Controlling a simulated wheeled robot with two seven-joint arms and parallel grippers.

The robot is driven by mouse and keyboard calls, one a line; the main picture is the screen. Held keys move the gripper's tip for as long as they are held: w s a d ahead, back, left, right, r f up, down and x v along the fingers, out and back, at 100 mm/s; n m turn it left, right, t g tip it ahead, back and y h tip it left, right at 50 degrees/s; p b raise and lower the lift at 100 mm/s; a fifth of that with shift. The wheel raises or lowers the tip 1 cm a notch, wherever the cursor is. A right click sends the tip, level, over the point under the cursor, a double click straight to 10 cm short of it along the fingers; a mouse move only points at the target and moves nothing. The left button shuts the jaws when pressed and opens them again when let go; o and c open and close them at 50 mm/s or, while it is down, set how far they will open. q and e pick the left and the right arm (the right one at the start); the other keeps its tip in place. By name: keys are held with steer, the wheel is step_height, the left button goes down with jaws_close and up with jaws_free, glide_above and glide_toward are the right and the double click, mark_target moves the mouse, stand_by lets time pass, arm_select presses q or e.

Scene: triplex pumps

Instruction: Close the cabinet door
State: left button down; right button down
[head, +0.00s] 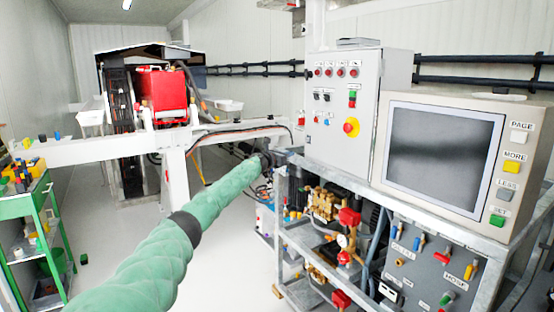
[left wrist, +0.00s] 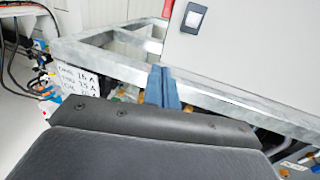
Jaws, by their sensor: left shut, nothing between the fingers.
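The grey control cabinet (head: 397,72) stands on the metal frame left of the big screen. Its door (head: 335,105) faces me with rows of buttons and a red knob on a yellow plate. I see no clear gap at the door's edges, but cannot tell if it is fully shut. A grey panel with a dark switch (left wrist: 239,35) fills the upper right of the left wrist view. My left gripper (head: 273,160) is at the end of the green-sleeved arm, just left of and below the cabinet. Its fingers (left wrist: 164,88) are together and empty, apart from the panel in the picture.
The metal frame (head: 330,172) under the cabinet carries brass and red pump parts. The screen console (head: 445,160) stands to the right. A white beam (head: 100,145) and a red machine (head: 160,90) are behind. A green trolley (head: 30,195) is at left; floor between is mostly clear.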

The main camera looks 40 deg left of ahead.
arm_select(q)
steer(key=s+a+b, duration=0.1)
steer(key=s, duration=0.5)
steer(key=shift+s+a+r, duration=0.15)
steer(key=shift+a+r, duration=0.1)
steer(key=shift+a, duration=0.05)
arm_select(e)
steer(key=shift+w+a+f, duration=0.15)
steer(key=shift+a+f, duration=0.5)
steer(key=shift+f, duration=0.15)
steer(key=shift+a, duration=0.1)
